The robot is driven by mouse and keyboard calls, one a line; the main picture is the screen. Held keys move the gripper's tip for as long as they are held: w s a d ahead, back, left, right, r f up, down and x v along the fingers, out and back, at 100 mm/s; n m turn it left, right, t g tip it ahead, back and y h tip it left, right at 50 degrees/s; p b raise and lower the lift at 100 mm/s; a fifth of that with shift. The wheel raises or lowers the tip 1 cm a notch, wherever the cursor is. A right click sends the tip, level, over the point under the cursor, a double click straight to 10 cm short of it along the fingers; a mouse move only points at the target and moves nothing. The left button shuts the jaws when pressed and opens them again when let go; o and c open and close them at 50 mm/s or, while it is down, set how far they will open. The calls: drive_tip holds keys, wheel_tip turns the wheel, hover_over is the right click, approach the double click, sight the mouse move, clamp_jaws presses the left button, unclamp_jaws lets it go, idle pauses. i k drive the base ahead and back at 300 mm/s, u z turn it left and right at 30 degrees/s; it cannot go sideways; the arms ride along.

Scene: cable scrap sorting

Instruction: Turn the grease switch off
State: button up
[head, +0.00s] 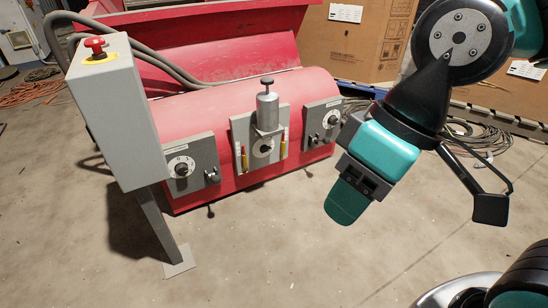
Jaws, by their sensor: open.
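The red machine (190,115) carries three grey control panels on its front. The middle panel (241,133) holds a metal grease cylinder (267,110) with a black top knob. A red and a yellow stick-like part flank the dial. My gripper (347,203) is open and empty, in the air right of the panels and apart from them, with its teal tip pointing down and left. Its second finger is not clearly seen.
The left panel (203,150) and right panel (315,115) each have a dial and a small lever. A grey post box (118,120) with a red stop button (96,45) stands front left. Cardboard boxes (350,45) and coiled cables (475,138) lie behind. The front floor is clear.

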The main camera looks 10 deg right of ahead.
sight(264, 148)
drive_tip(key=k, duration=0.3)
drive_tip(key=u, duration=0.95)
drive_tip(key=i, duration=0.9)
drive_tip(key=z, duration=2.05)
